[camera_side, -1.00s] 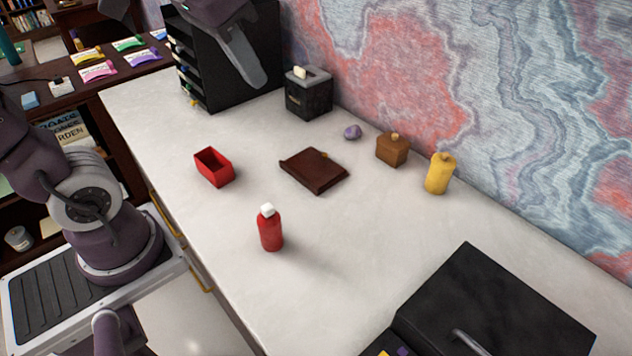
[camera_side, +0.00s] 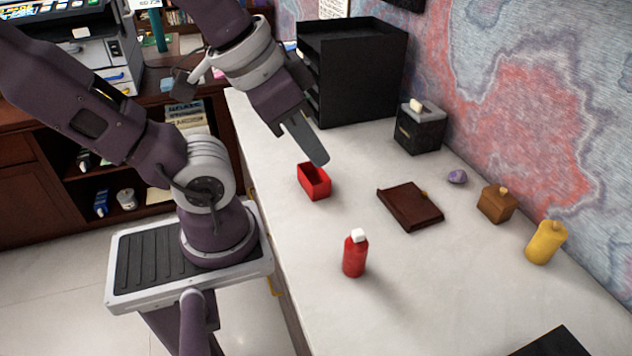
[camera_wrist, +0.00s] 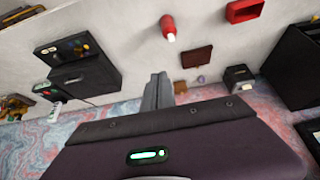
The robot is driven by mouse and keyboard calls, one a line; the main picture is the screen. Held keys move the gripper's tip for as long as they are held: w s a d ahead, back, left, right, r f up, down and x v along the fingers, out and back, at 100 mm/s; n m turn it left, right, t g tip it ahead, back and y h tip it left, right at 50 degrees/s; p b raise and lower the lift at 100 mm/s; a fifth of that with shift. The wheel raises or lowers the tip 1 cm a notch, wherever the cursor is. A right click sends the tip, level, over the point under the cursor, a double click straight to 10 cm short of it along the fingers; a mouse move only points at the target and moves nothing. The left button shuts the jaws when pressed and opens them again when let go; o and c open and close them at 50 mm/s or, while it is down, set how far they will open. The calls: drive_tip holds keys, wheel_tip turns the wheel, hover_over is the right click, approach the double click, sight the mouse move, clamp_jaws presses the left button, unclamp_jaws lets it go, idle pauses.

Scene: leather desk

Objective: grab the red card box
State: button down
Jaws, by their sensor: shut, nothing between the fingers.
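The red card box (camera_side: 314,183) is a small open-topped red box on the pale desk, left of the brown leather case. It also shows in the wrist view (camera_wrist: 244,10), at the top right edge. My gripper (camera_side: 318,158) is shut and empty, above the desk just behind and above the box, apart from it as far as I can tell. In the wrist view my gripper's fingers (camera_wrist: 158,88) are together and point up the picture, with the box off to their right.
A red bottle with a white cap (camera_side: 355,253) stands in front of the box. A brown leather case (camera_side: 410,205) lies to the right. A black shelf tray (camera_side: 355,70) stands behind. A black holder (camera_side: 420,127), brown block (camera_side: 497,204) and yellow bottle (camera_side: 546,243) stand near the wall.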

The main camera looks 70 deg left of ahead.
drive_tip(key=c, duration=2.1)
unclamp_jaws()
drive_tip(key=o, duration=1.7)
drive_tip(key=shift+c, duration=0.2)
